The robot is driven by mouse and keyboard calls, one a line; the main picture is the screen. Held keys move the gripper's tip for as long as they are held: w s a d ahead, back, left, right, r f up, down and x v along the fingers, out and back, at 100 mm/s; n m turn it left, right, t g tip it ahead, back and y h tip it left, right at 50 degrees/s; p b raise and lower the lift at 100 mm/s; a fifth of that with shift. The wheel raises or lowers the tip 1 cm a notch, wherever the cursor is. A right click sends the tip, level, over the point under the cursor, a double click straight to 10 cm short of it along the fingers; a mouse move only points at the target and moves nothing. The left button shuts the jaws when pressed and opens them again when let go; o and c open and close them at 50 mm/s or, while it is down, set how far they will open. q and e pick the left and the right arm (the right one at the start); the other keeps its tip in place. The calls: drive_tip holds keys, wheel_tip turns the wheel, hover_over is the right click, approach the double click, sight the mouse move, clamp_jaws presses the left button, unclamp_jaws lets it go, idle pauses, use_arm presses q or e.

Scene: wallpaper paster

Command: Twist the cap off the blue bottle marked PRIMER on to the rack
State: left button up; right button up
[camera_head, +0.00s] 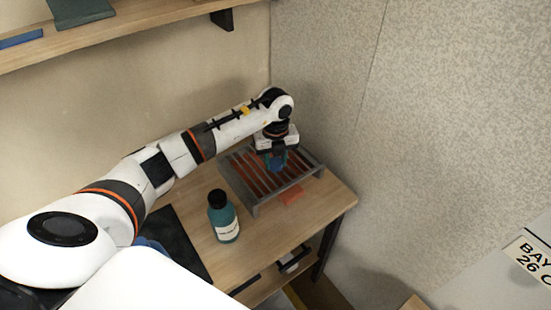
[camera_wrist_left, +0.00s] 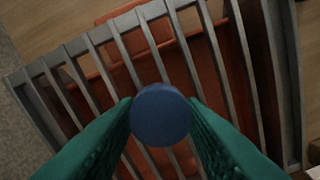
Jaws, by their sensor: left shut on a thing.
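A teal-blue bottle (camera_head: 224,222) with a black top and a white label stands upright on the table; the label's print is too small to read. The grey slatted rack (camera_head: 256,207) stands on the table's far right part and also shows in the left wrist view (camera_wrist_left: 47,82). My left gripper (camera_head: 276,162), with green fingers, is over the rack, pointing down. It is shut on a round blue cap-like piece (camera_wrist_left: 160,114), seen end-on between the fingertips. I cannot tell whether this piece touches the slats. My right gripper is out of view.
An orange piece (camera_head: 291,195) lies in front of the rack. A black mat (camera_head: 172,237) lies left of the bottle, with a blue thing (camera_head: 150,245) partly hidden by my arm. A wall shelf (camera_head: 130,38) is above; walls close in behind and right.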

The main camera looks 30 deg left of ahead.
sight(276, 162)
use_arm(q)
drive_tip(key=shift+f, duration=0.15)
drive_tip(key=o, duration=1.1)
drive_tip(key=shift+r, duration=0.35)
wheel_tip(276, 162, up, 12)
drive_tip(key=shift+f+b, duration=0.1)
drive_tip(key=shift+b, duration=0.7)
